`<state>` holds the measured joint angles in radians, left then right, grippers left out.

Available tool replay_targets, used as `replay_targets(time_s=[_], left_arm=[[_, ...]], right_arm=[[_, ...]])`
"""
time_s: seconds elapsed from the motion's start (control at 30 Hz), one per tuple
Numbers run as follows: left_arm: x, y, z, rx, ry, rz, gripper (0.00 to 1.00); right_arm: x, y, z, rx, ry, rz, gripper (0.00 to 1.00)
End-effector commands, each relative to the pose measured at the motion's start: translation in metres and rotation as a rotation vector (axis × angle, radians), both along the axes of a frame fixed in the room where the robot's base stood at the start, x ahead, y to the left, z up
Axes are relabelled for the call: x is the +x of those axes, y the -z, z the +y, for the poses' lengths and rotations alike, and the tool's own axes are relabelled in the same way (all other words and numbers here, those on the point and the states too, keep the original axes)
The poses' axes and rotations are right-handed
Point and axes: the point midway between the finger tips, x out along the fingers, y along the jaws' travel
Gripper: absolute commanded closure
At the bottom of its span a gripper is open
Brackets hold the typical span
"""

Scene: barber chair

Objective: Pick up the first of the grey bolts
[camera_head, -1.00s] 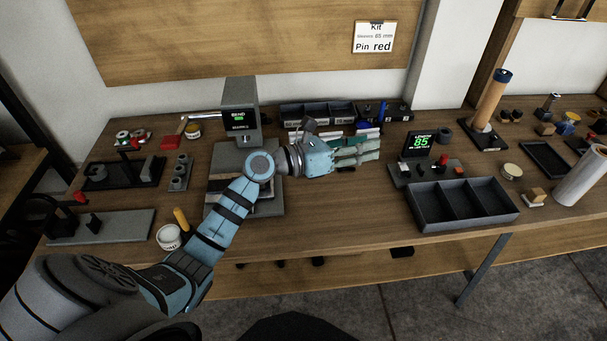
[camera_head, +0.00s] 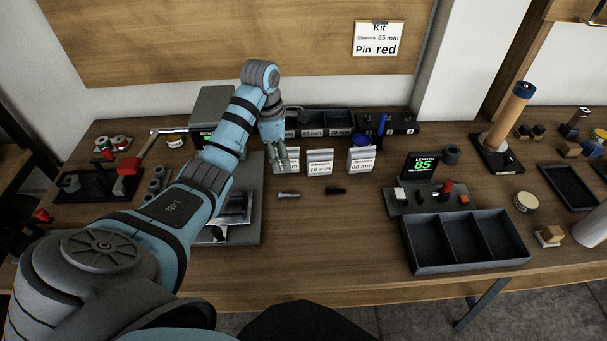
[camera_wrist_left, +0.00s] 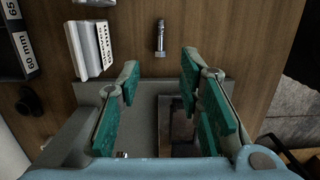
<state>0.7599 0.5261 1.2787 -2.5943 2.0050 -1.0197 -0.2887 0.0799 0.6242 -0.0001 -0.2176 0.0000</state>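A grey bolt (camera_head: 289,194) lies on the wooden bench, right of the dark plate of the machine. It also shows in the left wrist view (camera_wrist_left: 160,38), lying beyond the fingertips and between their lines. A black bolt (camera_head: 335,190) lies to its right. My left gripper (camera_head: 286,160) points down behind the grey bolt, close to the label cards. In the left wrist view its green-padded fingers (camera_wrist_left: 158,85) are spread wide, with nothing held between them. My right gripper is not in view.
Label cards (camera_head: 320,164) stand just behind the bolts. A three-compartment tray (camera_head: 408,240) and a length gauge reading 85 (camera_head: 423,167) are on the right. A dark plate (camera_head: 252,215) lies left of the grey bolt. The bench in front of the bolts is clear.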

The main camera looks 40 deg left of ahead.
Motion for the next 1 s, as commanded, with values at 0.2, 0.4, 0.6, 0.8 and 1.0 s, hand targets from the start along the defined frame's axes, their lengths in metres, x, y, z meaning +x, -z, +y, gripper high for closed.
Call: replay_targets(time_s=[0.2, 0.4, 0.6, 0.8, 1.0], left_arm=[[0.0, 0.036, -0.007, 0.003, 0.011, 0.003, 0.67], [0.009, 0.088, -0.015, 0.001, 0.018, 0.003, 0.67], [0.014, 0.112, -0.016, 0.0, 0.016, 0.008, 0.67], [0.017, 0.142, -0.016, 0.002, 0.014, 0.007, 0.67], [0.018, 0.144, -0.016, 0.002, 0.013, 0.005, 0.67]], right_arm=[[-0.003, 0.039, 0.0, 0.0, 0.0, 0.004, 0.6], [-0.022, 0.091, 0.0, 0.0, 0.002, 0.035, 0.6], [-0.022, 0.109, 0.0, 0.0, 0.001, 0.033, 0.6], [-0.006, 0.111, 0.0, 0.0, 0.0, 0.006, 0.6], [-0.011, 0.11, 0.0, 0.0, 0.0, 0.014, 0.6]])
